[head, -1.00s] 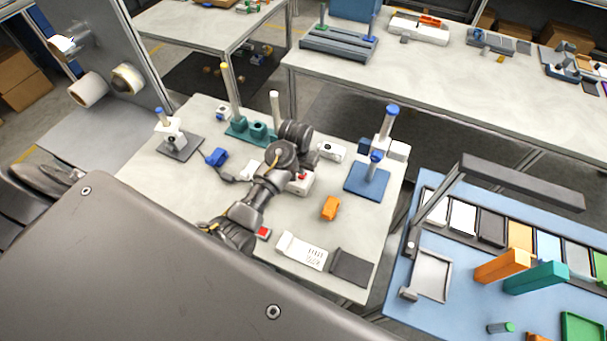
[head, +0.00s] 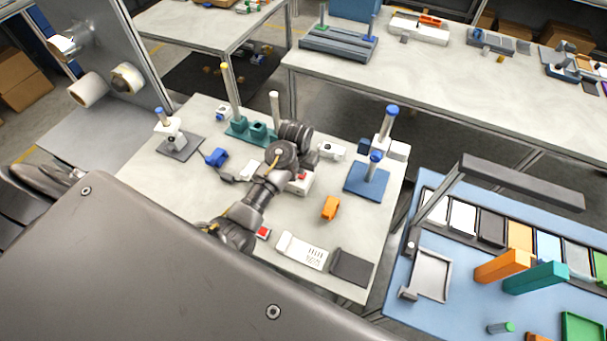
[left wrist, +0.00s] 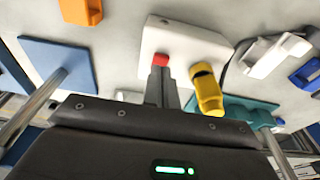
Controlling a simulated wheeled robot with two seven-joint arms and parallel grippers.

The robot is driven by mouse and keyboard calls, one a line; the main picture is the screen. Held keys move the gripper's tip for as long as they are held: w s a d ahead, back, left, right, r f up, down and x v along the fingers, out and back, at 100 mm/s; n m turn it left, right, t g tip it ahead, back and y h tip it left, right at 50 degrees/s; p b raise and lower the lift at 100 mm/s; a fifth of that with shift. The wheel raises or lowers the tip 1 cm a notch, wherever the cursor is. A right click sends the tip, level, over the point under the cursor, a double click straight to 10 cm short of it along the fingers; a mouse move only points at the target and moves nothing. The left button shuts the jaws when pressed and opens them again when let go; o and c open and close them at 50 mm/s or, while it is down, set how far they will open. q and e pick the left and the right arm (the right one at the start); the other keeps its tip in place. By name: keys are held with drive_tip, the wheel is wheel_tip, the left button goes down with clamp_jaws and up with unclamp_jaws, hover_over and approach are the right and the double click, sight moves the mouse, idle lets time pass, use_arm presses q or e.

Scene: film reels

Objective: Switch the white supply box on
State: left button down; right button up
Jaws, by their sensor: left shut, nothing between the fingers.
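The white supply box (head: 303,186) stands on the near table, partly hidden behind my left arm. A red part shows on its top. In the left wrist view the white box (left wrist: 185,42) has a red part (left wrist: 160,60) at its near edge. My left gripper (left wrist: 161,80) is shut and empty, its tips at the red part; I cannot tell whether they touch it. A yellow piece (left wrist: 207,92) with dark marks is just right of the fingers. In the head view my wrist hangs over the box and hides the fingertips. My right gripper is not in view.
A blue base with a post (head: 366,182) stands right of the box, an orange block (head: 330,207) in front. A teal stand (head: 240,132) with posts is behind. A white panel (head: 301,251) and a dark plate (head: 351,267) lie at the front edge.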

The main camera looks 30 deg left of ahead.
sight(301, 177)
use_arm(q)
drive_tip(key=shift+f, duration=0.35)
drive_tip(key=shift+f+b, duration=0.4)
drive_tip(key=shift+f, duration=0.2)
idle(0.4)
drive_tip(key=shift+r, duration=0.1)
drive_tip(key=shift+r+p, duration=1)
drive_tip(key=shift+r, duration=0.3)
drive_tip(key=shift+w+r, duration=0.1)
drive_tip(key=shift+r, duration=2.05)
drive_tip(key=shift+d+f, duration=0.1)
